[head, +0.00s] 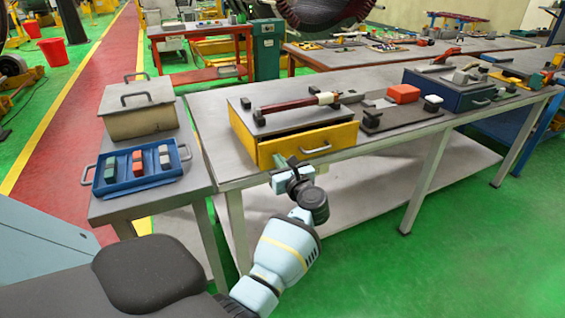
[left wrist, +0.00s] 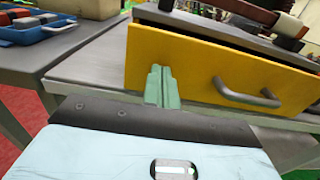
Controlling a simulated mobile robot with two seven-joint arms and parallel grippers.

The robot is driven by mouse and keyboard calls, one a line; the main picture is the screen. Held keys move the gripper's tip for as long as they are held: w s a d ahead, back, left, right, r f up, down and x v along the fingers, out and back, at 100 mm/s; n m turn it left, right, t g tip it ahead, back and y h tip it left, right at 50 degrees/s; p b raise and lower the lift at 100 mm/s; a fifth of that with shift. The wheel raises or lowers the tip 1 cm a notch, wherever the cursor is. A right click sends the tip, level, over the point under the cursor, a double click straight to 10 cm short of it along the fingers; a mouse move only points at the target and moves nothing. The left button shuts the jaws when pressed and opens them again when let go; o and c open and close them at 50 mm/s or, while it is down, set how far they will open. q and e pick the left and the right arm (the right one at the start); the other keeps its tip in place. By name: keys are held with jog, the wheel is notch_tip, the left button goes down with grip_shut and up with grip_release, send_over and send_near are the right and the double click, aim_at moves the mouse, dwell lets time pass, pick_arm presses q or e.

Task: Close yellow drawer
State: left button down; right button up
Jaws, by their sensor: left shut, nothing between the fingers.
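The yellow drawer (head: 335,137) is in a yellow cabinet with a grey top (head: 243,133) on the long grey table. Its front stands out a little from the cabinet, with a dark gap behind its upper edge. A grey bar handle (head: 316,148) is on the front, also seen in the left wrist view (left wrist: 245,97). My left gripper (head: 287,161) is shut and empty, its fingers pointing at the left part of the drawer front (left wrist: 200,70), left of the handle. The green fingertips (left wrist: 160,75) overlap the front in the left wrist view; I cannot tell if they touch. My right gripper is out of view.
A tool with a reddish-brown handle (head: 290,106) lies on the cabinet. A blue tray (head: 110,188) with coloured blocks and a lidded metal box (head: 138,107) stand on the left table. A blue drawer cabinet (head: 447,93) stands farther right. Green floor in front is clear.

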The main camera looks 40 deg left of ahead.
pick_arm(q)
jog(key=shift+w+a, duration=0.1)
jog(key=shift+a, duration=0.2)
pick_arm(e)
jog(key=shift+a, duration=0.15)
